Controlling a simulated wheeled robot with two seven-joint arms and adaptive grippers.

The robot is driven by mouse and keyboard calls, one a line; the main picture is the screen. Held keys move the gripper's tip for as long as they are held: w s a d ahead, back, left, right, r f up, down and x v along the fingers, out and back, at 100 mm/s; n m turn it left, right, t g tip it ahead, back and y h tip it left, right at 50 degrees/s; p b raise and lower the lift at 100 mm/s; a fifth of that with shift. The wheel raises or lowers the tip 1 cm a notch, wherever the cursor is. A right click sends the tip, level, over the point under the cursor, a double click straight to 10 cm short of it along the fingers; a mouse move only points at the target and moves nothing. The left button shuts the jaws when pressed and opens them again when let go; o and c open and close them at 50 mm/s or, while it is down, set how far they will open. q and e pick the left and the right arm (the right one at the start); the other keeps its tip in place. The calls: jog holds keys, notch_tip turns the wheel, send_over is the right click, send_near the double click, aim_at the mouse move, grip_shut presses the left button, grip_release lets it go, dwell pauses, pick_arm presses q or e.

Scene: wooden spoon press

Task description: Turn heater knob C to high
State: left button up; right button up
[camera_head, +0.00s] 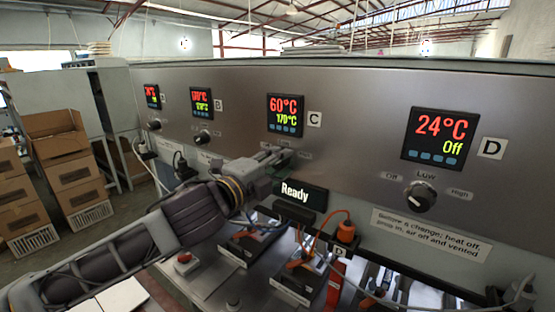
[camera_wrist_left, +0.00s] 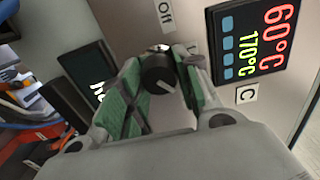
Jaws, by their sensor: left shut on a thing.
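Heater knob C (camera_wrist_left: 158,74) is a dark round knob with a pale pointer line. In the left wrist view it sits between the green-padded fingers of my left gripper (camera_wrist_left: 155,70), which is shut on it. In the head view my left gripper (camera_head: 278,156) reaches the panel below display C (camera_head: 285,116) and hides the knob. Display C reads 60°C in red and 170°C in green; it also shows in the left wrist view (camera_wrist_left: 250,40). The "Off" label (camera_wrist_left: 165,14) shows near the knob, while other labels are partly covered. My right gripper is out of view.
Knob D (camera_head: 420,197) is on the right under display D (camera_head: 440,138), which reads 24°C and Off. Knob B (camera_head: 203,138) is to the left. A "Ready" screen (camera_head: 300,193) sits below my gripper. Orange-cabled clamps and an orange plug (camera_head: 346,231) lie below the panel.

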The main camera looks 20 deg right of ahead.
pick_arm(q)
jog(key=shift+f+m, duration=0.1)
jog(key=shift+m, duration=0.8)
jog(key=o, duration=1)
jog(key=v, duration=1.2)
jog(key=shift+f, duration=0.15)
dwell(0.3)
